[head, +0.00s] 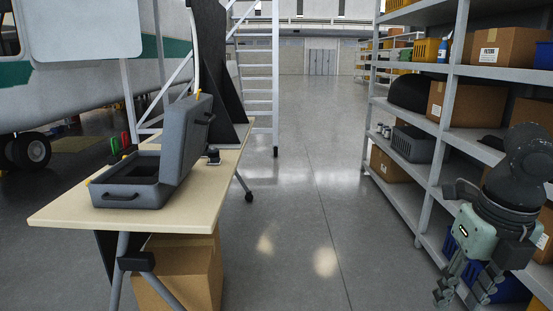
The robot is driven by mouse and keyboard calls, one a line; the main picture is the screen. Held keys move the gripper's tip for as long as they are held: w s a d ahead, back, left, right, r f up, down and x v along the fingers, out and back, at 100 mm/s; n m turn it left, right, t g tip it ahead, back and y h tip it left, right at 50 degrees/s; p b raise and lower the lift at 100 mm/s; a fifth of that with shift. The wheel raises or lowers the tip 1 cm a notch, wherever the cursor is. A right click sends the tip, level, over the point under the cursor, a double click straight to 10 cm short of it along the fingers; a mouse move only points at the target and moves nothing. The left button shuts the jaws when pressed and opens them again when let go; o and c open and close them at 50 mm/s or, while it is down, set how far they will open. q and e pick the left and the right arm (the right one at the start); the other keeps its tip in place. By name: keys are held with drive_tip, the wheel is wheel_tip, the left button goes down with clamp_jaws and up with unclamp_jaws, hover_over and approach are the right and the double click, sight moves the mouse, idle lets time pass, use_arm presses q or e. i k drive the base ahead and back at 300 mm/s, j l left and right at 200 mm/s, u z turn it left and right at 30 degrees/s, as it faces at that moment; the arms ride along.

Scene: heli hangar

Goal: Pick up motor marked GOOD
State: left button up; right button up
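No motor with a readable GOOD mark shows in the head view. A small dark object (213,155) stands on the table beside the grey case, too small to identify. A few small cylindrical items (383,131) stand on the right shelf; no marking on them can be read. My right gripper (463,291) is at the lower right, pointing down in front of the shelf, with its fingers apart and nothing between them. My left gripper is out of view.
A table (70,208) at left bears an open grey case (135,190); cardboard boxes (185,270) sit below. A shelf rack (438,150) with boxes and bins lines the right. A ladder (258,85) and a helicopter (75,85) stand behind. The middle floor (310,220) is clear.

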sight(213, 158)
drive_tip(key=i+l+z, duration=0.2)
drive_tip(key=z, duration=0.3)
drive_tip(key=i+z, duration=0.5)
drive_tip(key=i+u, duration=0.4)
drive_tip(key=i, duration=0.3)
drive_tip(key=i+l+u, duration=0.25)
drive_tip(key=i+u, duration=0.15)
drive_tip(key=i, duration=0.3)
drive_tip(key=i+u, duration=0.35)
drive_tip(key=i, duration=0.45)
drive_tip(key=i+l+u, duration=0.15)
drive_tip(key=i+u, duration=0.2)
drive_tip(key=i, duration=0.45)
drive_tip(key=u, duration=0.4)
drive_tip(key=i+u, duration=0.1)
drive_tip(key=u, duration=0.35)
drive_tip(key=l+u, duration=0.1)
drive_tip(key=u, duration=0.3)
drive_tip(key=i+u, duration=0.1)
drive_tip(key=u, duration=1.6)
